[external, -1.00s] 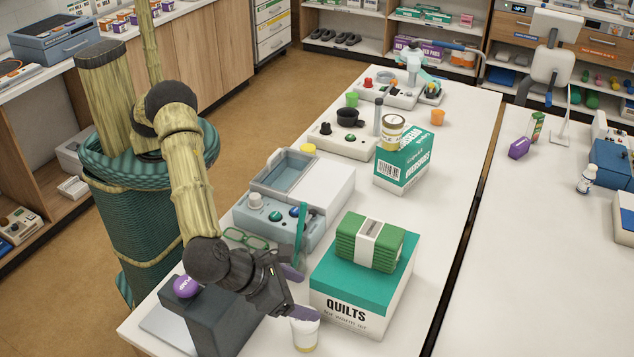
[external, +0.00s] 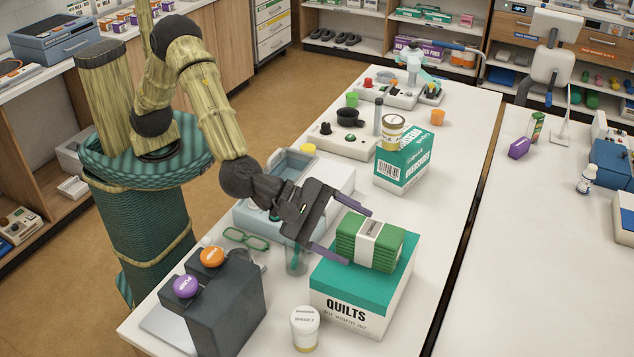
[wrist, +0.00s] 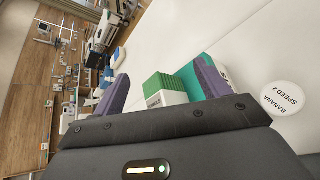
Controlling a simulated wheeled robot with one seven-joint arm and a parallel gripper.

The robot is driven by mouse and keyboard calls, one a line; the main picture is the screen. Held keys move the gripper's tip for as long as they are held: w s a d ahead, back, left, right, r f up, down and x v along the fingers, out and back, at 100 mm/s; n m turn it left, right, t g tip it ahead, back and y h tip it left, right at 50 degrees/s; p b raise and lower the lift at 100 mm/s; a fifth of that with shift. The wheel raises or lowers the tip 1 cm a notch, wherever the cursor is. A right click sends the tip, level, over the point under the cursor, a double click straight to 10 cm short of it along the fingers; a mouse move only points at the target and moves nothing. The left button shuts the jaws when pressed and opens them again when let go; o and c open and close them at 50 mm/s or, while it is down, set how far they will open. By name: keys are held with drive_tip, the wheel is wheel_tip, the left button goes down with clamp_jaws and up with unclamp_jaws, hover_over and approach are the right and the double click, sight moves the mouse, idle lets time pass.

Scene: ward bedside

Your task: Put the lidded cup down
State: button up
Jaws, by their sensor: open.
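The lidded cup (external: 305,328) is white with printing on its lid and stands upright on the front of the white table, left of the quilts box. It also shows in the wrist view (wrist: 283,98) at the right, with "BANANA SPEED 2" on its lid. My gripper (external: 352,233) is open and empty, with its purple fingers spread apart. It is up and behind the cup, clear of it, near the green folded stack. In the wrist view my gripper (wrist: 160,82) has nothing held between its fingers.
A green folded stack (external: 350,245) lies on the quilts box (external: 342,298), close to my fingers. A dark block with an orange and a purple knob (external: 225,305) stands left of the cup. A clear beaker (external: 297,260) is below my gripper.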

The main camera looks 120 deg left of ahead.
drive_tip(key=s+a+f+m+g+h, duration=0.1)
drive_tip(key=s+a+f+m+g, duration=0.1)
drive_tip(key=s+a+m, duration=0.4)
drive_tip(key=s+a+f+m+g+h, duration=0.1)
drive_tip(key=s+a+f+m+g, duration=0.2)
drive_tip(key=s+m, duration=1.1)
drive_tip(key=s+a+f+m+g+h, duration=0.1)
drive_tip(key=s+a+m+g, duration=0.3)
drive_tip(key=s+a+m, duration=0.6)
drive_tip(key=s+f, duration=0.1)
drive_tip(key=s, duration=0.5)
drive_tip(key=shift+s+f+g, duration=0.3)
drive_tip(key=shift+s+f, duration=0.05)
drive_tip(key=shift+f, duration=0.05)
